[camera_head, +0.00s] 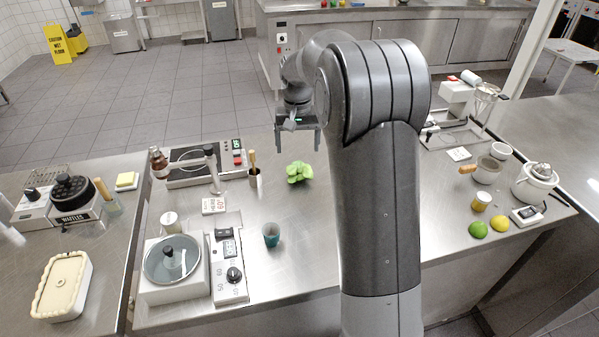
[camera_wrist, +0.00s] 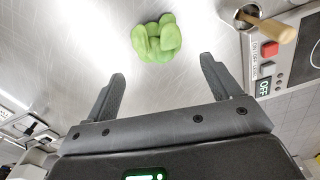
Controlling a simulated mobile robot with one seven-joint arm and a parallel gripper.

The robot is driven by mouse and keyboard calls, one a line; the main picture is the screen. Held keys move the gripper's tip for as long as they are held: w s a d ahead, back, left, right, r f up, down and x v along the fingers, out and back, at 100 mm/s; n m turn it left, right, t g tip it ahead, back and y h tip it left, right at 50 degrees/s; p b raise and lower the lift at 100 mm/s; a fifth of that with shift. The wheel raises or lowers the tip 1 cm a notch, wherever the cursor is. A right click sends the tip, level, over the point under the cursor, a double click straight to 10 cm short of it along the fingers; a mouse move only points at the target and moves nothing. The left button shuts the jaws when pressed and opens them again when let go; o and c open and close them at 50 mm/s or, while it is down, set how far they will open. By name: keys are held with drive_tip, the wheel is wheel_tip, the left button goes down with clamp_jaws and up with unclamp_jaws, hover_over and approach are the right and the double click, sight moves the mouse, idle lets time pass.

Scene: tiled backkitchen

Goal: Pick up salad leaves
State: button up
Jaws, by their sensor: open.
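The salad leaves (camera_head: 299,172) are a small bright green bunch lying on the steel counter (camera_head: 300,225), in the middle of the head view. In the wrist view the salad leaves (camera_wrist: 157,40) lie beyond the fingertips, near the top and roughly centred between the two fingers. My gripper (camera_head: 297,148) is above the counter near the leaves, with its fingers pointing down. In the wrist view my gripper (camera_wrist: 162,72) is open, its fingers wide apart with nothing between them. It does not touch the leaves. My arm hides part of the counter to the right.
Left of the leaves stand a cup with a wooden-handled tool (camera_head: 254,178) and a hotplate (camera_head: 200,165). A teal cup (camera_head: 271,235) stands nearer the front. A lidded pan (camera_head: 172,260) is at front left. Counter around the leaves is bare.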

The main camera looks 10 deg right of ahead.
sight(300, 166)
drive_tip(key=f, duration=0.8)
drive_tip(key=shift+s+d+f, duration=0.15)
drive_tip(key=shift+d+f, duration=0.1)
drive_tip(key=shift+f, duration=0.15)
drive_tip(key=shift+c, duration=0.4)
drive_tip(key=c, duration=1)
drive_tip(key=shift+r, duration=0.1)
